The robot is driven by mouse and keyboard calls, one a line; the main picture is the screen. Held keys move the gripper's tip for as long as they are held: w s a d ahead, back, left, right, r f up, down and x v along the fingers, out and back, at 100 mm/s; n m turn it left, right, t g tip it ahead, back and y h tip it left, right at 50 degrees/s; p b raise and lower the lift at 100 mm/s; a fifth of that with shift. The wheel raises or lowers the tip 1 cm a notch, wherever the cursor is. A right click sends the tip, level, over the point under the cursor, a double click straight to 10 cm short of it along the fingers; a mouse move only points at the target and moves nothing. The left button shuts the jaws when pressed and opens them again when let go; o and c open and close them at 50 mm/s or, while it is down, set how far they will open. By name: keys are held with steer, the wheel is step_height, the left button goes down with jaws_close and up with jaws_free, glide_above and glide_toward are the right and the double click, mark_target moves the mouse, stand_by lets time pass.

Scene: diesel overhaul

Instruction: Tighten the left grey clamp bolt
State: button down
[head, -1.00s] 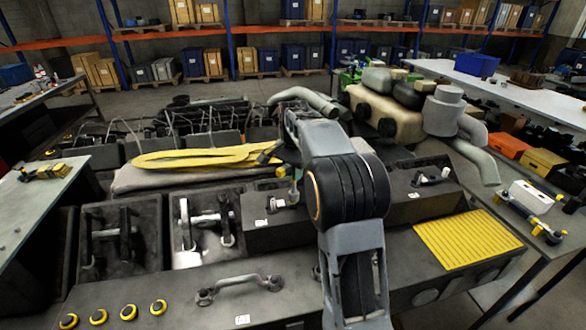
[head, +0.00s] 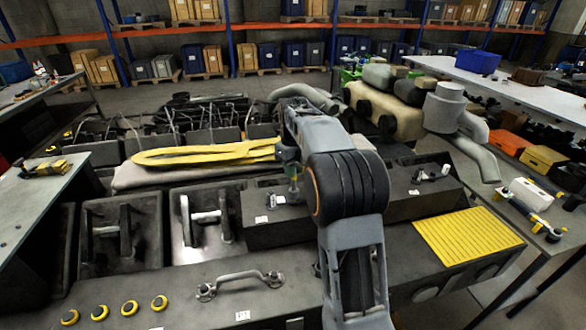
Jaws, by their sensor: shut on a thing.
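My gripper (head: 287,153) points down at the left end of the raised dark block, partly hidden behind my arm. It is shut on a slim upright tool (head: 293,172) with a greenish body. The tool's lower end is over or beside a small grey clamp bolt (head: 275,199) with a white tag. I cannot tell whether they touch. A similar grey clamp (head: 430,175) with white tags sits on the block at the right, clear of my arm.
Two recessed bays with grey bars (head: 205,215) lie left of the block. A grey handle (head: 240,280) stands on the front ledge. A yellow strap (head: 205,153) lies behind the block. A yellow ribbed mat (head: 467,238) is at the right. A pale cylinder (head: 443,105) stands behind.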

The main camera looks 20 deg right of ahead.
steer(key=shift+m, duration=1.4)
steer(key=shift+r, duration=0.15)
